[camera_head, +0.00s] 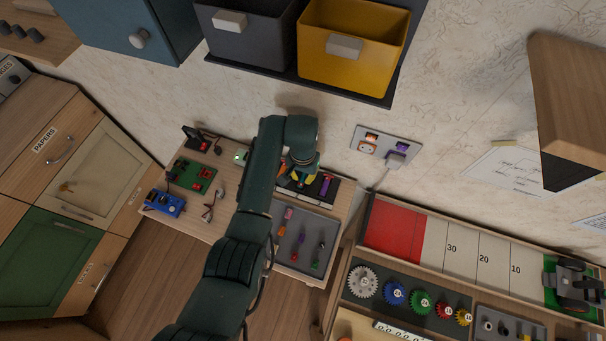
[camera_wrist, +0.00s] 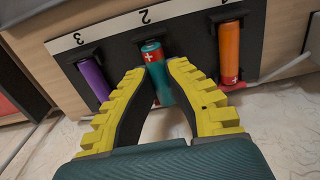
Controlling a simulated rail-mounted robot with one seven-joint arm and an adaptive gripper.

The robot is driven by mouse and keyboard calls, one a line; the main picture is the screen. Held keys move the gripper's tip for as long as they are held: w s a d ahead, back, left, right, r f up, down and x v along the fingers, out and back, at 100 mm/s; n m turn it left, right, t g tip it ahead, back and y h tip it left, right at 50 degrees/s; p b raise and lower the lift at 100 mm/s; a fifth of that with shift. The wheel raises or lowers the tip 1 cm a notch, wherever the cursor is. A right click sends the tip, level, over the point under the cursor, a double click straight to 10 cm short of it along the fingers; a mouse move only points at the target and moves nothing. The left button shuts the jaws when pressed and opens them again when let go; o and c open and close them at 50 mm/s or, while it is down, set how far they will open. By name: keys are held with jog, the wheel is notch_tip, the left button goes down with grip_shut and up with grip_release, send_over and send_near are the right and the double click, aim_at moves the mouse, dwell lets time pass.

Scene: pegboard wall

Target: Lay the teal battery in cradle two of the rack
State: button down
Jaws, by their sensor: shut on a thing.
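The teal battery (camera_wrist: 160,85) has a red end marked with a plus, which points toward the label 2 in the wrist view. My gripper (camera_wrist: 157,70), with yellow ridged fingers, is shut on its sides. The battery lines up with the middle cradle of the dark rack (camera_wrist: 119,48); whether it touches the cradle floor I cannot tell. A purple battery (camera_wrist: 94,80) lies in cradle three and an orange battery (camera_wrist: 229,52) in cradle one. In the head view my gripper (camera_head: 300,178) is over the rack (camera_head: 318,197), and my arm hides part of it.
A grey tray (camera_head: 290,254) with several loose batteries lies in front of the rack. Green (camera_head: 191,175) and blue (camera_head: 164,203) electronic devices stand at the table's left. A wall socket panel (camera_head: 386,146) is behind at the right. Grey and yellow bins (camera_head: 352,47) hang above.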

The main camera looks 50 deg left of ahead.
aim_at(303, 177)
jog(key=shift+f+b, duration=0.4)
jog(key=shift+f, duration=0.2)
jog(key=c, duration=1.2)
grip_release()
jog(key=shift+o, duration=0.2)
notch_tip(303, 177, up, 5)
jog(key=p, duration=0.5)
jog(key=shift+r, duration=0.1)
